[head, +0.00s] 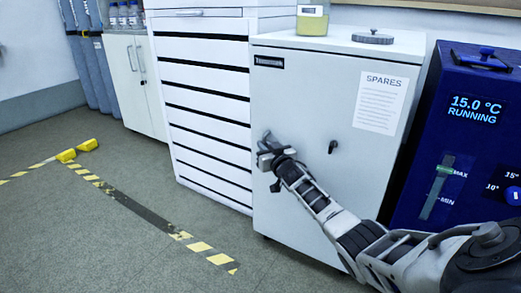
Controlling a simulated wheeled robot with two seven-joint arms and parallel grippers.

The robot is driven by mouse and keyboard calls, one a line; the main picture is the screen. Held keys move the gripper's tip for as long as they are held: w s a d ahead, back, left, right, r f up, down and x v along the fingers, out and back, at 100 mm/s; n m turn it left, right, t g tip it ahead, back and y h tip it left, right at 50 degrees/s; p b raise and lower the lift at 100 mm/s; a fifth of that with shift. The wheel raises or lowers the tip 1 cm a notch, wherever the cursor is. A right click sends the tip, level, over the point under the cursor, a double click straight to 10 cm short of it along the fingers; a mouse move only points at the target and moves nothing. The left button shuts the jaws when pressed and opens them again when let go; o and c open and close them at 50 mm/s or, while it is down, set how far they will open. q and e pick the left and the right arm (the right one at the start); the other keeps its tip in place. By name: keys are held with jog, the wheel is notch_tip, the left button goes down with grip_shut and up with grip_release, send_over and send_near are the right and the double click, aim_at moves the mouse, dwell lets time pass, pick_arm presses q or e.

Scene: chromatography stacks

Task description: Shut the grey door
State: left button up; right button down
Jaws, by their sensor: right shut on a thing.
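The grey door (300,95) is the light grey front of a waist-high cabinet in the head view. A paper headed SPARES (381,101) is on its upper right, and a small dark knob or latch (332,146) is at mid-height. The door looks flush or nearly flush with the cabinet body; I cannot tell if a small gap remains. My right gripper (267,158) is at the door's left side, about mid-height, shut on what looks like the door's handle. The jaws mostly hide that handle. My left gripper is not in view.
A white drawer unit (204,26) stands left of the cabinet, and a blue unit reading 15.0 °C RUNNING (474,108) stands right. Floor at front left is clear, with striped tape (200,247).

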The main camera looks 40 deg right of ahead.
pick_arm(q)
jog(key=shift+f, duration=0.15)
pick_arm(e)
jog(key=shift+w+a+r, duration=0.3)
jog(key=shift+w+a, duration=0.05)
jog(key=shift+a, duration=0.3)
jog(key=c, duration=1.5)
grip_release()
jog(key=shift+w+f, duration=0.1)
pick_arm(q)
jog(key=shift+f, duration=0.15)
pick_arm(e)
jog(key=shift+s+d+f, duration=0.15)
jog(key=shift+s+d, duration=0.1)
jog(key=shift+d, duration=0.05)
pick_arm(q)
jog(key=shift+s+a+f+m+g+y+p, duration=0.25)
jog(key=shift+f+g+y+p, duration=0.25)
jog(key=shift+p, duration=0.8)
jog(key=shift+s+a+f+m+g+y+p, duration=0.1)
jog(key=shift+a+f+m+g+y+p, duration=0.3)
jog(key=shift+p, duration=0.9)
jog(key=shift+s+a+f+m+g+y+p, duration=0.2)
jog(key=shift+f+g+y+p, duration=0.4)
jog(key=shift+p, duration=0.7)
pick_arm(e)
jog(key=shift+v, duration=7.95)
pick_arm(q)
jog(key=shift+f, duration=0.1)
